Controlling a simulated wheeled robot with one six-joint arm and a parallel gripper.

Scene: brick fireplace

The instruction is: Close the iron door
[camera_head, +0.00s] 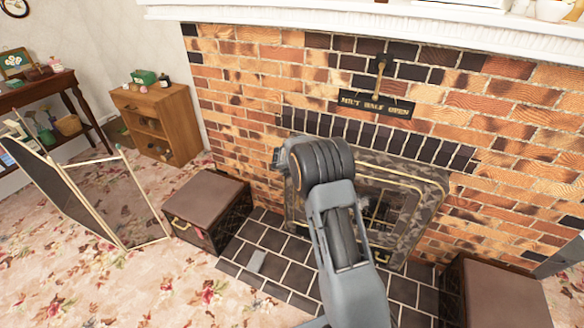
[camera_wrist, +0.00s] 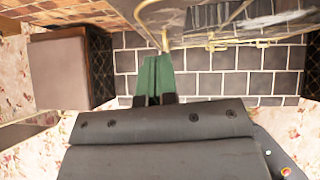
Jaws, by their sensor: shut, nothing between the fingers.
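The iron door (camera_head: 398,208) is a dark panel with brass trim, set in the grey mottled fireplace front. A small brass handle (camera_head: 379,256) shows low on the front. My arm covers the left part of the door in the head view, and my gripper is hidden there. In the wrist view my gripper (camera_wrist: 157,60) is shut and empty, with its green fingertips close to a thin brass-coloured edge (camera_wrist: 165,40). I cannot tell whether they touch it. How far the door stands open is not clear.
Dark hearth tiles (camera_head: 266,240) lie below the fireplace. A brown-topped box (camera_head: 207,192) stands left of the hearth and another (camera_head: 505,295) at right. A sign (camera_head: 375,105) and a brass lever (camera_head: 381,66) are on the bricks above. Floral carpet is open at lower left.

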